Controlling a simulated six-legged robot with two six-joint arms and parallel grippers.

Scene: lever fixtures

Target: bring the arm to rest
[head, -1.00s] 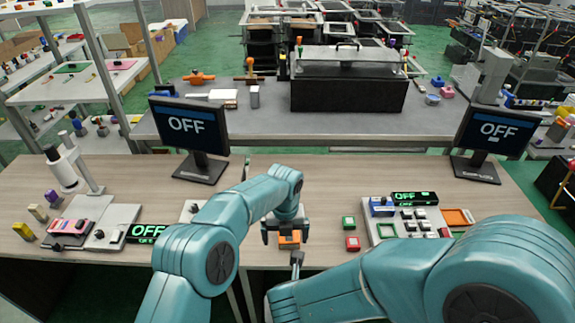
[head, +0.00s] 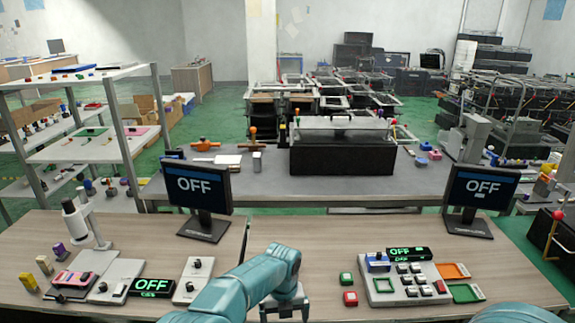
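My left arm (head: 250,285) comes in from the bottom and bends over the front table. Its gripper (head: 284,312) is at the bottom edge, with two fingers standing apart. The fingertips are cut off by the frame, so whether anything is between them is hidden. Only a small piece of my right arm (head: 515,314) shows at the bottom right. My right gripper is out of view.
On the left are lever fixtures (head: 194,280) and a green OFF display (head: 152,288). On the right is a button panel (head: 400,285) with orange and green trays. Two OFF monitors (head: 197,186) (head: 483,187) stand behind. Table between them is mostly clear.

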